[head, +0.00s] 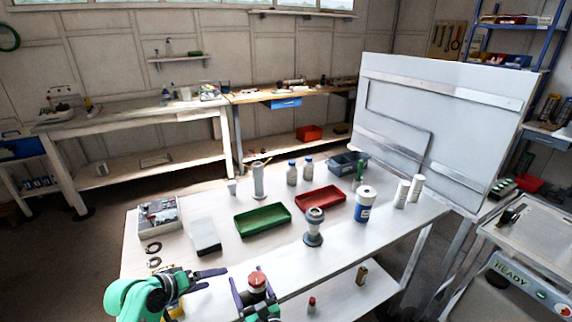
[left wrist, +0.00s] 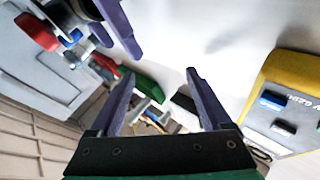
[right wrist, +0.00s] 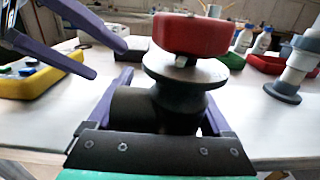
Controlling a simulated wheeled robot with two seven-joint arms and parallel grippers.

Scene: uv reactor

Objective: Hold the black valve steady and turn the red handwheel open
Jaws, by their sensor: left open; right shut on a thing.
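The black valve (right wrist: 160,108) fills the middle of the right wrist view, with the red handwheel (right wrist: 190,36) on top of its flange. In the head view the handwheel (head: 257,280) stands at the table's front edge, and the valve body is mostly hidden. My right gripper (head: 255,298) is shut on the valve's body, with one finger on each side. My left gripper (head: 217,279) is open and empty, left of the handwheel and apart from it. The handwheel also shows at the upper left of the left wrist view (left wrist: 37,32).
A yellow-edged device (right wrist: 40,75) lies near my left gripper. A green tray (head: 262,219), a red tray (head: 320,199), a grey flanged fitting (head: 314,228) and a blue-white canister (head: 364,204) stand farther back. The white table (head: 275,260) is clear between the fitting and the handwheel.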

